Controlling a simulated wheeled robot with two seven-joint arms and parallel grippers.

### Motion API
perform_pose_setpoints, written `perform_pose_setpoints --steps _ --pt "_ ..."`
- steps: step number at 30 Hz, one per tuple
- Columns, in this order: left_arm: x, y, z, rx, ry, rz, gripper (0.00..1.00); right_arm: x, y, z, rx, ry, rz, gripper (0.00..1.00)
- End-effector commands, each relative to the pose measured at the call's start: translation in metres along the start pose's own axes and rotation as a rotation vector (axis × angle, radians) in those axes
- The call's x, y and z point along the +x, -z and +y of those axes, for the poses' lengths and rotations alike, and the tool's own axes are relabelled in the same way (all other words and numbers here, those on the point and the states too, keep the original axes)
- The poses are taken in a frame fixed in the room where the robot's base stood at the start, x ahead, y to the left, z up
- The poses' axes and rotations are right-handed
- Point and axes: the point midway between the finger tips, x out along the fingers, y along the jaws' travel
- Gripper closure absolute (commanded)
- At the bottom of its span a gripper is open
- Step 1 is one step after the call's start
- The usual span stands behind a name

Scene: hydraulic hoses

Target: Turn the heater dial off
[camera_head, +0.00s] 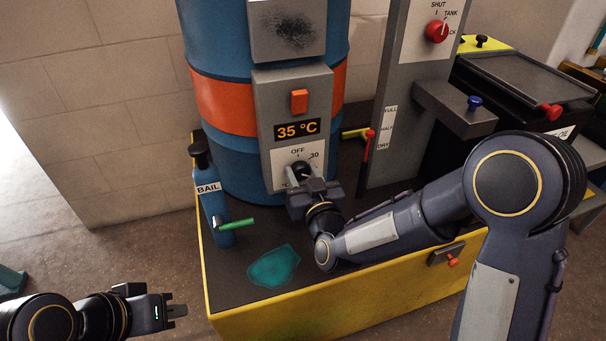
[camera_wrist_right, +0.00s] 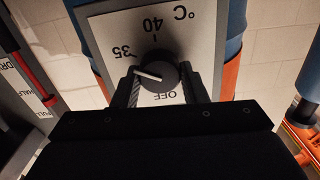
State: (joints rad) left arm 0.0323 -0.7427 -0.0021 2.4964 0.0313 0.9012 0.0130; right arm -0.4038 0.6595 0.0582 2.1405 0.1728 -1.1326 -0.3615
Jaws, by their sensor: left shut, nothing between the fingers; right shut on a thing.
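The heater dial (camera_head: 301,168) is a dark round knob on a white scale plate, on the grey panel of the blue and orange drum. My right gripper (camera_head: 302,179) is shut on it. The right wrist view shows a finger on each side of the dial (camera_wrist_right: 165,68). There the plate is upside down, with OFF at the bottom. The dial's white pointer points left and slightly up, just below the 35 mark and away from OFF. The 30 mark is hidden there. The display (camera_head: 297,131) reads 35 °C. My left gripper (camera_head: 178,311) is shut and empty at lower left.
An orange switch (camera_head: 299,101) sits above the display. A grey post with a red valve knob (camera_head: 437,31) stands to the right.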

Motion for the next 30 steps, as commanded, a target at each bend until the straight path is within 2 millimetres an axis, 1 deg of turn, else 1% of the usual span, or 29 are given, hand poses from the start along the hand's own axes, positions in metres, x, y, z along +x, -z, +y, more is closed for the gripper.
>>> perform_pose_setpoints --steps 5,11,21,30 --pt "0.003 -0.001 -0.001 0.0 0.0 0.0 1.0 0.0 -0.001 -0.001 -0.054 0.001 0.0 0.84" --pt "0.008 -0.004 -0.004 0.0 0.0 0.0 1.0 0.0 -0.001 -0.001 -0.185 0.002 0.002 0.84" --pt "0.014 -0.007 -0.006 0.0 0.0 0.0 1.0 0.0 -0.001 -0.002 -0.5 0.002 0.001 0.84" --pt "0.015 -0.007 -0.007 0.0 0.0 0.0 1.0 0.0 -0.001 -0.003 -0.786 0.002 -0.001 0.84"
